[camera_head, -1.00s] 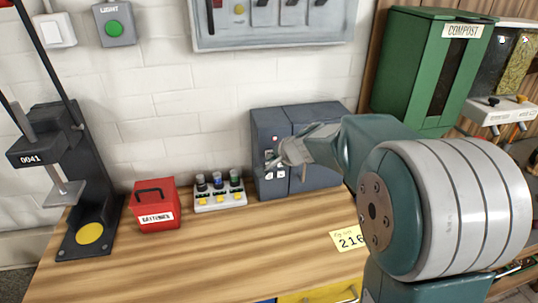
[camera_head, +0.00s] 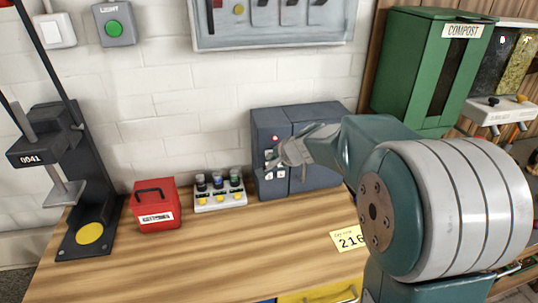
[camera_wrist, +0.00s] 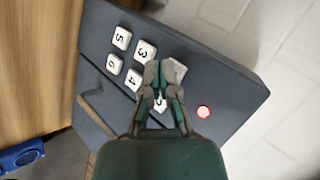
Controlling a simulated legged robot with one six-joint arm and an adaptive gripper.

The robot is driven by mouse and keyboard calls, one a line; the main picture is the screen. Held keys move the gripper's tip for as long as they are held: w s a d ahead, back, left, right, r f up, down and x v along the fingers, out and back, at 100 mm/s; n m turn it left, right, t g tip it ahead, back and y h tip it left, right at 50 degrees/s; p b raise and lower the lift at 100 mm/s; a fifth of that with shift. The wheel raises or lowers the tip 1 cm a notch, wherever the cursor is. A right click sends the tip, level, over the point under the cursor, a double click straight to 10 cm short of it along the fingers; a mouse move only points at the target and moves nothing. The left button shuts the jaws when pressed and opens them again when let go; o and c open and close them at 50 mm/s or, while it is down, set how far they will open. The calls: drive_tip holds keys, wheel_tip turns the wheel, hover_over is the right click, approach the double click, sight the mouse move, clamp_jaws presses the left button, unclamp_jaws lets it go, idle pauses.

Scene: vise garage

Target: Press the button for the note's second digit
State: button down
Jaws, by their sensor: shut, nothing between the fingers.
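The yellow note (camera_head: 348,238) lies on the bench and reads "216"; its right edge is close to my arm, so I cannot tell if more follows. The dark grey safe (camera_head: 318,177) stands at the back of the bench. In the wrist view its keypad shows white buttons 5 (camera_wrist: 121,38), 3 (camera_wrist: 144,52), 6 (camera_wrist: 113,64) and 4 (camera_wrist: 134,80). Another white button (camera_wrist: 177,70) is partly behind my fingers, its digit unreadable. My gripper (camera_wrist: 160,72) is shut and empty, its tips over the keypad. I cannot tell whether they touch a button. It also shows in the head view (camera_head: 278,158).
A round red light (camera_wrist: 203,111) is on the safe's face beside the keypad. The bench front is mostly clear.

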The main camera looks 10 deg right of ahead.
drive_tip(key=shift+s, duration=0.6)
drive_tip(key=s, duration=0.5)
idle(0.6)
